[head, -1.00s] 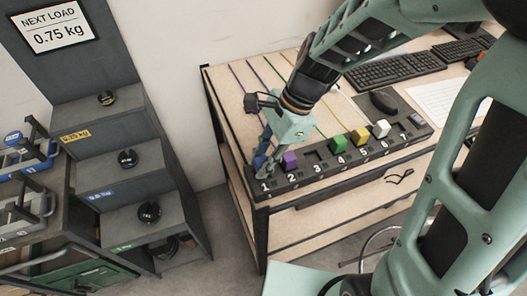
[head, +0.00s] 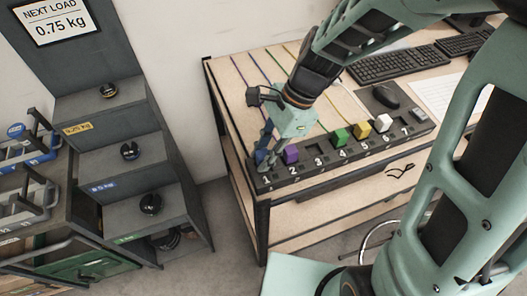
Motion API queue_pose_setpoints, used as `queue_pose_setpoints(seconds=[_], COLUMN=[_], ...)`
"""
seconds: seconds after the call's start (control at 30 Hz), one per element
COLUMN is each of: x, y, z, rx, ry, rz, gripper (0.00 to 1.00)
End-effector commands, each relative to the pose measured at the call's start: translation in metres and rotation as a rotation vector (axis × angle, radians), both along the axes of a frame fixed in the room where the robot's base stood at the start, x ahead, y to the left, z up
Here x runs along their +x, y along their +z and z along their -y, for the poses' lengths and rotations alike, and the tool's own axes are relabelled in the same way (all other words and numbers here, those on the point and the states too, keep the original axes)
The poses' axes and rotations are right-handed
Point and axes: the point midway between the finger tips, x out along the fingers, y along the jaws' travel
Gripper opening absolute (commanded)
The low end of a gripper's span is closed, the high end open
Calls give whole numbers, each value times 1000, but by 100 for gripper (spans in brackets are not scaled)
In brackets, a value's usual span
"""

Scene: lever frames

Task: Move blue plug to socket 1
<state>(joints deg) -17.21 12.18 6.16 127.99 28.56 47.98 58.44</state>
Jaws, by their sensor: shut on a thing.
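The dark socket strip (head: 348,160) lies along the front edge of the wooden desk, with numbers along its front. My gripper (head: 266,155) points down at the strip's left end, by socket 1. It is shut on the blue plug (head: 261,158), which is partly hidden by the fingers. The blue plug is at socket 1; I cannot tell whether it is fully seated. A purple plug (head: 290,154) stands just right of my gripper in socket 2. Socket 3 (head: 315,147) is empty.
A green plug (head: 340,135), a yellow plug (head: 361,130) and a white plug (head: 383,122) stand further right in the strip. A mouse (head: 385,97) and keyboard (head: 395,68) lie behind it. A stepped grey shelf (head: 110,130) stands left, across a gap.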

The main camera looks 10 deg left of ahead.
Motion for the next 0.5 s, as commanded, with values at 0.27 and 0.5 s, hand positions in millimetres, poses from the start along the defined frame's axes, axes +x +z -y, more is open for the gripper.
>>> queue_pose_setpoints(seconds=[0.27,0.5], x=[0,0], y=[-1,-6], z=[0,0], rx=[0,0], ry=[0,0], rz=[0,0], gripper=[0,0])
